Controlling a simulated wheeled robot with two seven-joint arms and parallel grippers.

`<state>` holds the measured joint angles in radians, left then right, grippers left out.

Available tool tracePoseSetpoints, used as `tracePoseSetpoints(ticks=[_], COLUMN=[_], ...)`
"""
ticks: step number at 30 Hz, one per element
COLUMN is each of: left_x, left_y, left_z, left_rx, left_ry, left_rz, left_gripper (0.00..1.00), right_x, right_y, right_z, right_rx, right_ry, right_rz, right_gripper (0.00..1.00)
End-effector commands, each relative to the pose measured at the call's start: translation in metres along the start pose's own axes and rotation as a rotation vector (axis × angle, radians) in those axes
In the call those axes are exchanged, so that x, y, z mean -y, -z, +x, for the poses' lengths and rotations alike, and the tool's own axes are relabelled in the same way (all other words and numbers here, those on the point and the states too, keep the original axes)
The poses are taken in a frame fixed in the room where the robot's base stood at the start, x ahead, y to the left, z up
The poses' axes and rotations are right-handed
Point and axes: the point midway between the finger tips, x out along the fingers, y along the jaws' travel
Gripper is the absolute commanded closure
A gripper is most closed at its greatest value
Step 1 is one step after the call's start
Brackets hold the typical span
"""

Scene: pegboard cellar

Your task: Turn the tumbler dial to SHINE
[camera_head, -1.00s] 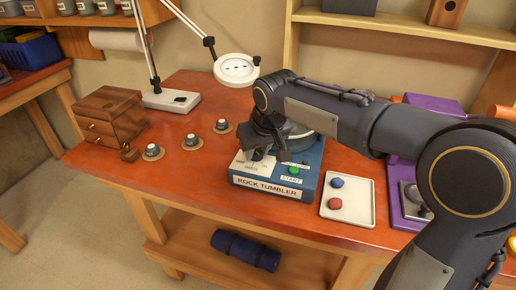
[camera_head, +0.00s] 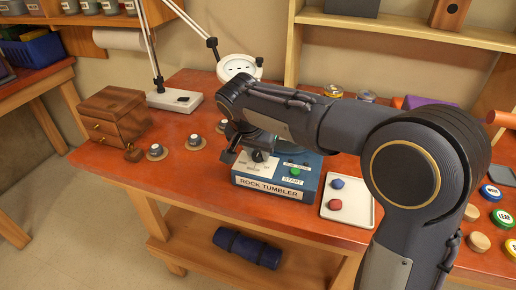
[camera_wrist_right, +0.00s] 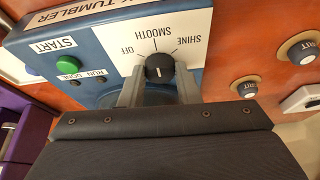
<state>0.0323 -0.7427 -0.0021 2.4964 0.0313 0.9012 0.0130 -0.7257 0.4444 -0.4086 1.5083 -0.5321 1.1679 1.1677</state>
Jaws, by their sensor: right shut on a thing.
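The rock tumbler (camera_head: 275,193) is a blue box with a pale front panel on the red-brown table. Its black dial (camera_wrist_right: 159,66) sits on the panel among the marks OFF, SMOOTH and SHINE. The white line on the dial appears to point roughly toward SMOOTH. My right gripper (camera_wrist_right: 160,80) has one grey finger on each side of the dial and is shut on it. In the head view, my right gripper (camera_head: 257,157) is at the tumbler's panel, partly hidden by my wrist. My left gripper is not in view.
A green START button (camera_wrist_right: 66,66) is beside the dial. A white tray (camera_head: 348,217) with a blue and a red piece lies right of the tumbler. Small grey knobs (camera_head: 156,151) and a wooden drawer box (camera_head: 112,118) stand left. A magnifier lamp (camera_head: 238,67) is behind.

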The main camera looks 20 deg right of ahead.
Motion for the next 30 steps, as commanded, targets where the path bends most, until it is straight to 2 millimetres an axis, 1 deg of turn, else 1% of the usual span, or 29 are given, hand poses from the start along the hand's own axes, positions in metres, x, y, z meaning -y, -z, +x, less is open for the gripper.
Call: tracePoseSetpoints(ticks=[18, 24, 30], left_x=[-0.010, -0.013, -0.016], left_y=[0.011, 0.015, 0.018], left_z=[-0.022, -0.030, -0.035], left_rx=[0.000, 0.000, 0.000], left_ry=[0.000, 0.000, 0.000], left_rz=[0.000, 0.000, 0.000], left_gripper=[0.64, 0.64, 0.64], right_x=[0.006, 0.007, 0.007], right_y=[0.002, 0.003, 0.003], right_z=[-0.002, -0.001, 0.000], right_rx=[0.000, 0.000, 0.000], right_ry=[-0.222, -0.279, -0.319], right_rz=[0.531, 0.671, 0.767], right_gripper=[0.93, 0.93, 0.93])
